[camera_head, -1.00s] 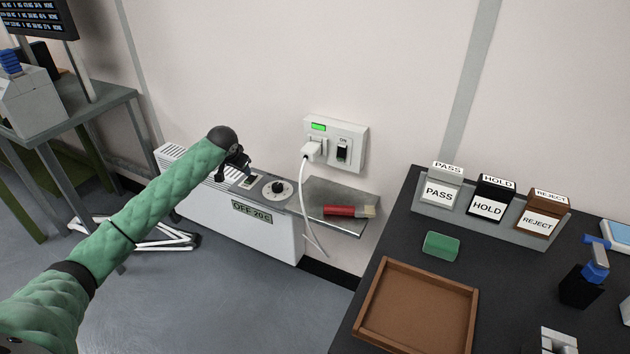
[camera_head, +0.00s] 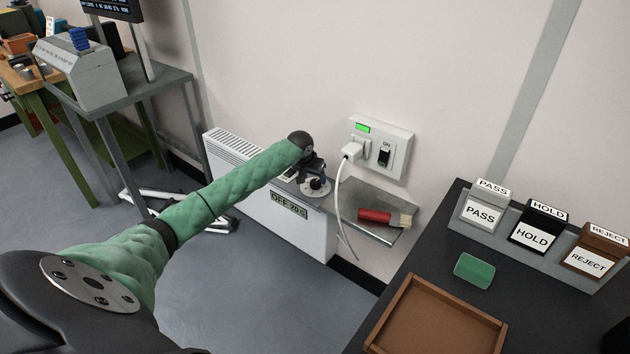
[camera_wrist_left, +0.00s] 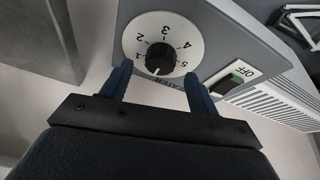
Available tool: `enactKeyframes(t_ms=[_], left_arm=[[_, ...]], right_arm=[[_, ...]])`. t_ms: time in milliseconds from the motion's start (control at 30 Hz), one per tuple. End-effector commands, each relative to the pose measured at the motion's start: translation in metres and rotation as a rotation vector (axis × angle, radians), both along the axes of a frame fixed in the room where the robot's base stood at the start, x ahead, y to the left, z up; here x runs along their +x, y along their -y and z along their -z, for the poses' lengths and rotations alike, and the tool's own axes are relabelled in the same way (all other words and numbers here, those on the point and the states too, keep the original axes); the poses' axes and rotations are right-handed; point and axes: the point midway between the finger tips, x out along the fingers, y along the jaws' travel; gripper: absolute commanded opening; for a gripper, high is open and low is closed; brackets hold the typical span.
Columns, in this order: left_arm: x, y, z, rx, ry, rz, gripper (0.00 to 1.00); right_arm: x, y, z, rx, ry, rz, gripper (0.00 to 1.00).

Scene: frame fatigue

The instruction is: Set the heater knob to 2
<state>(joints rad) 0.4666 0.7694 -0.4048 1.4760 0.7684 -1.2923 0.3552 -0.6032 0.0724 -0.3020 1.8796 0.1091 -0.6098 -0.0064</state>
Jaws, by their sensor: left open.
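The heater (camera_head: 262,205) is a white box against the wall with a grey top. Its display (camera_head: 289,206) reads OFF 20 C. The black heater knob (camera_head: 316,184) sits on a white dial; the left wrist view shows the knob (camera_wrist_left: 159,58) with numbers 1 to 5 around it. Its pale mark appears to point into the gap between 1 and 5, nearer the gripper. My left gripper (camera_head: 314,172) is right at the knob in the head view. In the left wrist view its blue fingers (camera_wrist_left: 158,84) are open, apart on either side of the knob's near edge, with nothing gripped.
A white cord hangs from the wall outlet (camera_head: 381,148), close to the knob's right. A red-handled brush (camera_head: 376,216) lies on a grey shelf (camera_head: 385,195). A dark table (camera_head: 420,250) stands at right.

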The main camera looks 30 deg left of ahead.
Motion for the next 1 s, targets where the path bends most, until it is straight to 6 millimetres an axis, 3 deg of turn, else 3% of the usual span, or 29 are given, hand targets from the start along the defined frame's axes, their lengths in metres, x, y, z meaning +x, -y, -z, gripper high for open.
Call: enactKeyframes(t_ms=[233,567,800,1000], left_arm=[[0.009,0.000,0.021,0.001,0.001,0.000,0.60],[0.010,0.000,0.024,0.002,0.001,0.001,0.60],[0.010,0.000,0.024,0.002,0.001,0.001,0.16],[0.010,0.000,0.023,0.001,0.001,0.008,0.16]], right_arm=[[-0.001,0.000,0.002,0.000,0.001,0.000,0.36],[-0.001,-0.001,0.002,0.001,0.001,0.000,0.36],[-0.001,-0.001,0.003,0.001,0.002,0.000,0.36],[-0.002,0.000,0.002,0.000,-0.003,0.000,0.36]])
